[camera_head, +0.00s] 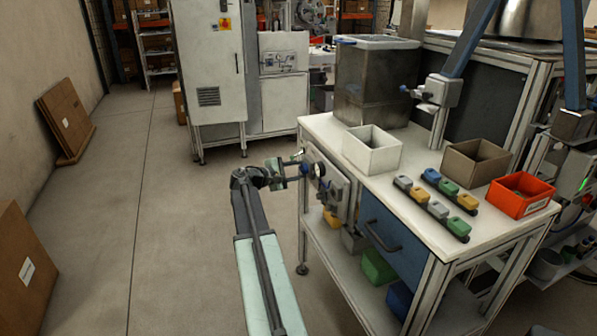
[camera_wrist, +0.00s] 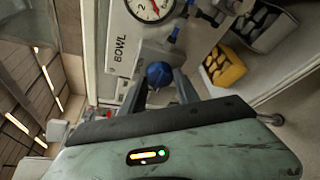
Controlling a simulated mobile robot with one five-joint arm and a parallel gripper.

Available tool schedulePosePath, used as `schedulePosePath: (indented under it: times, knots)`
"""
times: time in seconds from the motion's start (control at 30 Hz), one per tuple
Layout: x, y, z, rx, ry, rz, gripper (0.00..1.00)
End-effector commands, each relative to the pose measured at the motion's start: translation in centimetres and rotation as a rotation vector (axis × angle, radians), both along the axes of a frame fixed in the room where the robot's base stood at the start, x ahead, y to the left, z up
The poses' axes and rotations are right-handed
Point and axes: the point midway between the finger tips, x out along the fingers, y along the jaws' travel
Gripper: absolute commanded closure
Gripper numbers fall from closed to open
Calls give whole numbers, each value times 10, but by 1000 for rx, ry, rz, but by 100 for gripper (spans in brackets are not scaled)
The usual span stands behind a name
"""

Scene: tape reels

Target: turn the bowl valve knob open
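The round blue bowl valve knob (camera_wrist: 159,73) shows in the wrist view beside a white plate marked BOWL (camera_wrist: 117,57). My gripper (camera_wrist: 162,82) has its two dark fingers spread, one on each side of the knob. The knob sits between or just past the fingertips; I cannot tell whether they touch it. In the head view my gripper (camera_head: 292,168) reaches from the left to the valve panel (camera_head: 330,185) on the bench's end.
A round gauge (camera_wrist: 150,6) is above the plate. The bench (camera_head: 425,160) carries a white bin (camera_head: 371,155), a brown bin (camera_head: 474,165), a red bin (camera_head: 521,197) and several coloured blocks. A yellow bin (camera_wrist: 225,68) is under it.

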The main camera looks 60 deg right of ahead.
Motion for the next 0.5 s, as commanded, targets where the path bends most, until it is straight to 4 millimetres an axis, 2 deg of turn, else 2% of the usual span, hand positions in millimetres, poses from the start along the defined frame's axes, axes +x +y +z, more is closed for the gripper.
schedulePosePath:
  times: [0.03, 0.07, 0.1, 0.5]
  knots:
    - [0, 0, 0, 1, 0, -1, 88]
    - [0, 0, 0, 1, 0, -1, 96]
    - [0, 0, 0, 1, 0, -1, 100]
    - [-2, 1, -4, -51, -69, -2, 100]
